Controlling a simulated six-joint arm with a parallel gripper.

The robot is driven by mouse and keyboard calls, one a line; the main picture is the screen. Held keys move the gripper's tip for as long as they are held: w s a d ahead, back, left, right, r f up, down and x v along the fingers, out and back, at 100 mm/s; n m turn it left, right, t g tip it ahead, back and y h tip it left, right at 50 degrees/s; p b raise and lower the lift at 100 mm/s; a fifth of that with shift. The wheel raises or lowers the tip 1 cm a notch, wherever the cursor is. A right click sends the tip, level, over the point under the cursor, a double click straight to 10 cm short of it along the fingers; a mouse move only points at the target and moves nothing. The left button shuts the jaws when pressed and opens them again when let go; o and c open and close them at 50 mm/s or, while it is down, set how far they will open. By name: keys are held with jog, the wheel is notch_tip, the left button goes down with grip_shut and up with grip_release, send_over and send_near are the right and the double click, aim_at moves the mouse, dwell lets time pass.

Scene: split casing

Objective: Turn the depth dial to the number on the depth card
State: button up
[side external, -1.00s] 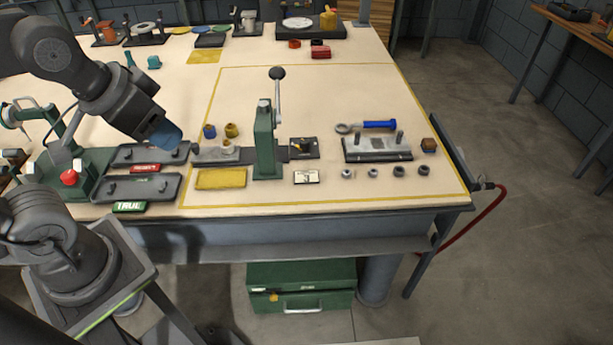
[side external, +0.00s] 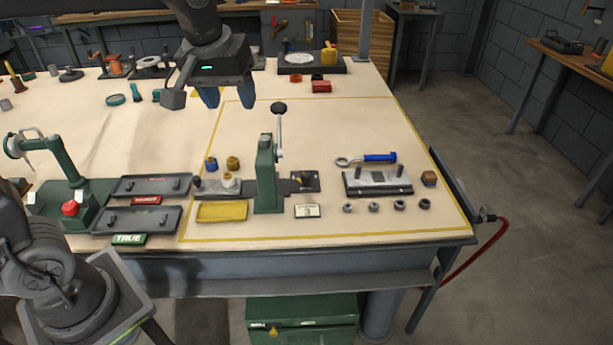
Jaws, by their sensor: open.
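The green press (side external: 267,178) with a black-knobbed lever stands upright near the table's front edge. My gripper (side external: 228,100), with blue fingertips apart, is open and empty, well above the table and behind and left of the press.
Dark trays with a red label (side external: 147,200) and a green TRUE label (side external: 129,239) lie left of a yellow pad (side external: 222,212). Blue (side external: 211,164) and yellow (side external: 233,163) parts stand behind. A fixture (side external: 377,182), blue-handled tool (side external: 380,158) and several nuts lie right.

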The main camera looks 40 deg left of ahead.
jog(key=w+f+n+g, duration=0.1)
jog(key=w+n, duration=0.2)
jog(key=w, duration=0.4)
jog(key=n+g+y, duration=0.2)
jog(key=n, duration=0.5)
send_over(306, 174)
jog(key=s+d, duration=0.3)
jog(key=d, duration=0.2)
notch_tip(306, 174, down, 10)
jog(key=w+a+f+n, duration=0.1)
jog(key=f, duration=0.6)
jog(key=w+a+f+n+g, duration=0.1)
jog(key=a+f+n, duration=0.1)
jog(key=f, duration=0.5)
jog(key=w+a+f+n+y, duration=0.1)
jog(key=f+n, duration=0.1)
jog(key=f, duration=0.6)
jog(key=shift+a+g, duration=0.3)
jog(key=shift+a, duration=0.1)
jog(key=shift+c, duration=0.5)
jog(key=c, duration=0.8)
